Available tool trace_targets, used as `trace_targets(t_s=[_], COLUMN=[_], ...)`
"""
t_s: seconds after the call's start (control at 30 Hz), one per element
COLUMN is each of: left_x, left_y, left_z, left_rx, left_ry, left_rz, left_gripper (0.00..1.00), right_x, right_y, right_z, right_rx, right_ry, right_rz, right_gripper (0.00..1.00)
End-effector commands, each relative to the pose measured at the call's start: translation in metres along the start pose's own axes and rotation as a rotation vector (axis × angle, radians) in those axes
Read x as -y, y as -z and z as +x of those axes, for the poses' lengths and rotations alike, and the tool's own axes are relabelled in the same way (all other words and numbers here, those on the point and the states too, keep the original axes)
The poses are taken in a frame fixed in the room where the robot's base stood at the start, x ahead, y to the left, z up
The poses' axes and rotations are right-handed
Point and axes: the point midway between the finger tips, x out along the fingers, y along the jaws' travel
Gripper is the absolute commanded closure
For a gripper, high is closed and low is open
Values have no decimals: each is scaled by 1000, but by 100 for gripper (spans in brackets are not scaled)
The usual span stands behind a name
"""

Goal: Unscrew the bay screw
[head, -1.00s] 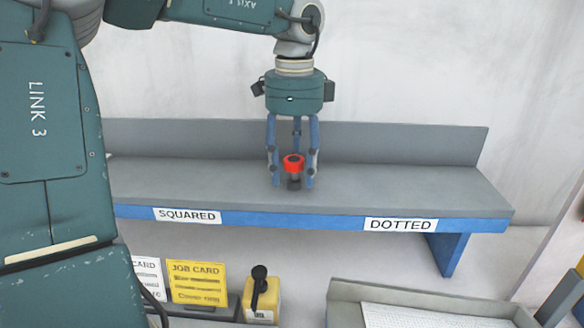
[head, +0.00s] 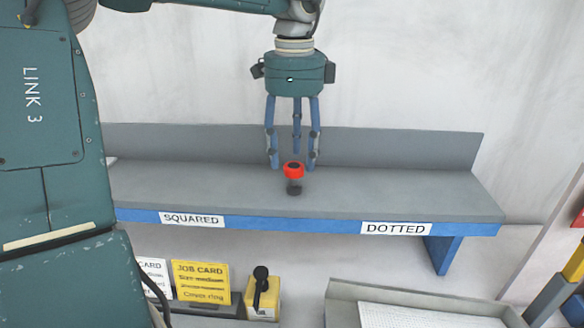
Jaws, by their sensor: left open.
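The bay screw, a red-topped piece with a dark centre (head: 294,171) on a dark base, stands upright on the grey shelf (head: 400,190), between the two labels. My left gripper (head: 294,165) hangs above it with its blue fingers spread. The fingertips are around or just above the red top, and nothing is held between them. My right gripper is not in view.
The shelf's blue front edge carries a SQUARED label (head: 192,219) and a DOTTED label (head: 396,229). The shelf is otherwise clear.

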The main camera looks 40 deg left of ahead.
Motion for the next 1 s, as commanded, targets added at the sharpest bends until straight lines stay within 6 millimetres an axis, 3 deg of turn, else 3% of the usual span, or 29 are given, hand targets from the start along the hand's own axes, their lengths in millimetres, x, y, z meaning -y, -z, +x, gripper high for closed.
trace_targets(t_s=[0.23, 0.5, 0.77, 1.0], left_x=[0, 0, 0, 0], left_y=[0, 0, 0, 0], left_z=[0, -1, 0, 0], left_rx=[-1, -2, -1, -2], left_ry=[-1, 0, 0, 0], left_rz=[53, 485, 691, 1078], left_gripper=[51, 51, 51, 51], right_x=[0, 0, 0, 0], right_y=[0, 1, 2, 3], right_z=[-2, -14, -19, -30], right_rx=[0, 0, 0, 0], right_ry=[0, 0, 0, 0], right_rz=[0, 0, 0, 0], right_gripper=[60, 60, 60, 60])
